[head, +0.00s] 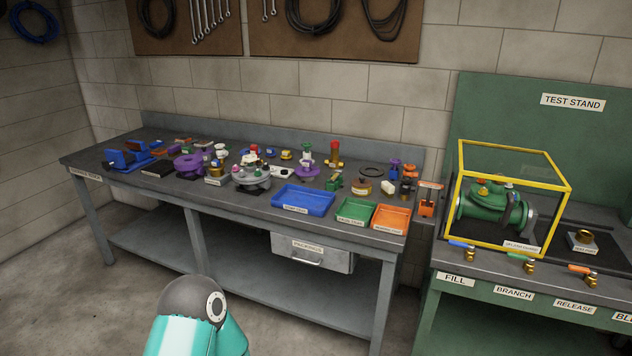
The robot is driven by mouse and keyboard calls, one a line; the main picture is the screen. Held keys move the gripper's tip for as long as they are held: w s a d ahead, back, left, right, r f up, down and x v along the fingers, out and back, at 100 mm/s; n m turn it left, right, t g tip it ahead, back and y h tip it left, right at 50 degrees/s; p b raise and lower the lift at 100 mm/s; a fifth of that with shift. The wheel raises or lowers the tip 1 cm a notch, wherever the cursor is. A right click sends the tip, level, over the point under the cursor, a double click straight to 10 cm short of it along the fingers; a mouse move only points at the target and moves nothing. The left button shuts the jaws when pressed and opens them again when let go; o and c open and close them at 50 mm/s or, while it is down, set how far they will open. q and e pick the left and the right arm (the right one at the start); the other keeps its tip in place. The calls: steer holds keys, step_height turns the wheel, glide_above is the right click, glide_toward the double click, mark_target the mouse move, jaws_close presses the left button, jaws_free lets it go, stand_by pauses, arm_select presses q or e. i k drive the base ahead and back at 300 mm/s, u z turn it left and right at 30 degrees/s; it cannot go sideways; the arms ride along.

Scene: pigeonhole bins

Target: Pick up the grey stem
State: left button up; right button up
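The grey workbench (180,143) holds many small coloured parts. I cannot single out a grey stem among them; the parts are too small and crowded to tell. A grey round flanged part (251,179) sits mid-bench with small pieces on and around it. A purple round part (189,164) stands to its left. Neither of my grippers shows; only a teal and dark grey link of my own arm rises at the bottom edge, well in front of the bench.
Blue (304,201), green (356,211) and orange (390,218) trays line the bench's front right. A blue vise (130,158) is at the left end. A drawer (312,252) hangs below. At right, a yellow-framed case (511,247) covers a green valve. Floor before the bench is clear.

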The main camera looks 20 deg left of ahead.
mark_target(337, 172)
steer(key=u, duration=1)
steer(key=i, duration=0.95)
steer(key=u, duration=0.05)
